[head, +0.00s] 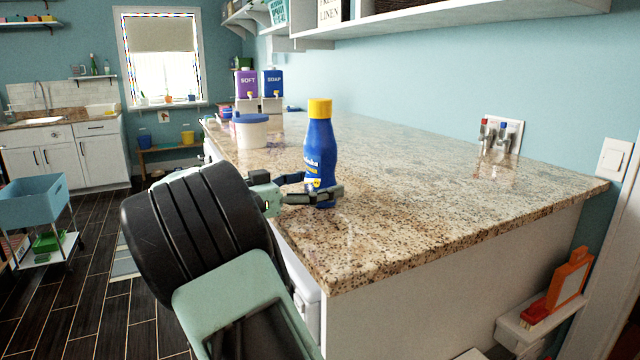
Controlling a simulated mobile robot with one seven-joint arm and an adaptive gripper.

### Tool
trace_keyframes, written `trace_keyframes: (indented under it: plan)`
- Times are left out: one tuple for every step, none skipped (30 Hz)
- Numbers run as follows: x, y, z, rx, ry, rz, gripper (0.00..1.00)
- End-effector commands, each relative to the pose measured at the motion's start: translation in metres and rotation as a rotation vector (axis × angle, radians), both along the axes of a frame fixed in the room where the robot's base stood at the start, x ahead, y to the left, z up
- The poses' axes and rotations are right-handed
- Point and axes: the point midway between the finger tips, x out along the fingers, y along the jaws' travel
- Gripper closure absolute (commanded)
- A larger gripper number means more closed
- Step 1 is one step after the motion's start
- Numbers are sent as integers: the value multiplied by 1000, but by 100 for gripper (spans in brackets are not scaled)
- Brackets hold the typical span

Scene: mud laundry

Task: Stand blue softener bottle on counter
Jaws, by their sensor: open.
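The blue softener bottle (320,150) with a yellow cap stands upright on the granite counter (450,190), near its left edge. My gripper (322,188) reaches in from the left at the bottle's lower part. One finger passes in front of the bottle's base and the other lies beside or behind it. The jaws are open around the bottle; whether a finger touches it I cannot tell. The very bottom of the bottle is partly hidden by the near finger.
A white tub with a blue lid (250,130) and the purple SOFT (246,84) and blue SOAP (272,84) dispensers stand farther back. The counter right of the bottle is clear up to the wall taps (497,135). A shelf (420,22) hangs above.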

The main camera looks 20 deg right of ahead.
Motion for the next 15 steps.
trace_keyframes:
  plan:
    - [0, 4, 2, 0, 0, 2, 23]
    - [0, 9, 1, 0, 0, 4, 23]
    - [0, 17, 0, 0, 0, 6, 23]
    - [-1, 23, 0, 1, 0, 5, 23]
    - [-2, 30, 0, 1, 1, 5, 23]
    - [-3, 39, 0, 1, 0, 6, 23]
    - [-4, 46, 0, 0, 0, 5, 23]
    - [-5, 53, 0, 0, 0, 7, 23]
    - [-6, 62, 0, 0, -1, 5, 23]
    - [-7, 68, 0, 0, 0, 5, 23]
    - [-8, 75, 0, 0, 0, 5, 23]
    - [-9, 83, 1, -1, 0, 4, 23]
    - [-9, 88, 1, 0, -1, 4, 23]
    - [-10, 93, 1, 0, 0, 4, 23]
    - [-11, 99, 1, 0, 0, 2, 23]
